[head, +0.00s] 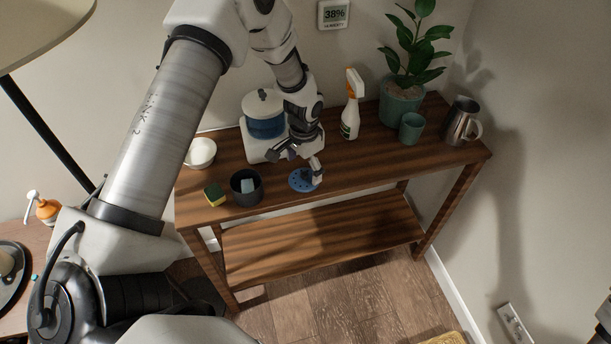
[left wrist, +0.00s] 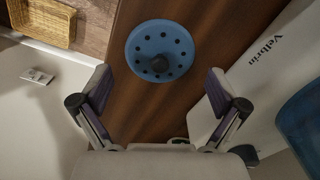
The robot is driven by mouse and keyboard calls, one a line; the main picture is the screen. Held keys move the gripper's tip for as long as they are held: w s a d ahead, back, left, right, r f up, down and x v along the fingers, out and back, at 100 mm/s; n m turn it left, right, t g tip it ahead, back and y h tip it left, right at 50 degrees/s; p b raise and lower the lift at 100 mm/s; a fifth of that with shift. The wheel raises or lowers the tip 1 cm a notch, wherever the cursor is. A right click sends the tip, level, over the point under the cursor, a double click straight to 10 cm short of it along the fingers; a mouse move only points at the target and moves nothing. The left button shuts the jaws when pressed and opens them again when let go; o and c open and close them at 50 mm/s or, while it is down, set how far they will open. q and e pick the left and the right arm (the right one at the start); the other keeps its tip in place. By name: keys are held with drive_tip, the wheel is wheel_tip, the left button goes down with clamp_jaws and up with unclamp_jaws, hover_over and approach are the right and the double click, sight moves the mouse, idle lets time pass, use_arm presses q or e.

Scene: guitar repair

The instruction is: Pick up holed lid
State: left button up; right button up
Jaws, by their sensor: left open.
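The holed lid (head: 302,181) is a blue disc lying on the wooden shelf's top, near its front edge. In the left wrist view the lid (left wrist: 160,48) shows a ring of small dark holes and a dark central knob. My left gripper (head: 297,163) is open and empty above and just behind the lid, partly covering it in the head view. In the left wrist view the lid lies ahead of the gap between the two fingers (left wrist: 160,88), not between them.
A white and blue humidifier (head: 264,122) stands behind the lid. A dark cup (head: 246,196), a sponge (head: 214,194) and a white bowl (head: 201,153) are to the left. A spray bottle (head: 350,118), plant pot (head: 399,103), green cup (head: 411,129) and metal pitcher (head: 459,121) are to the right.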

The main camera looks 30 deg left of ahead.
sight(304, 177)
use_arm(q)
wheel_tip(304, 177, down, 2)
drive_tip(key=shift+w+f, duration=0.1)
drive_tip(key=shift+f, duration=0.15)
drive_tip(key=shift+r, duration=0.1)
drive_tip(key=c, duration=1.5)
drive_tip(key=shift+s, duration=0.2)
clamp_jaws()
drive_tip(key=shift+d, duration=0.1)
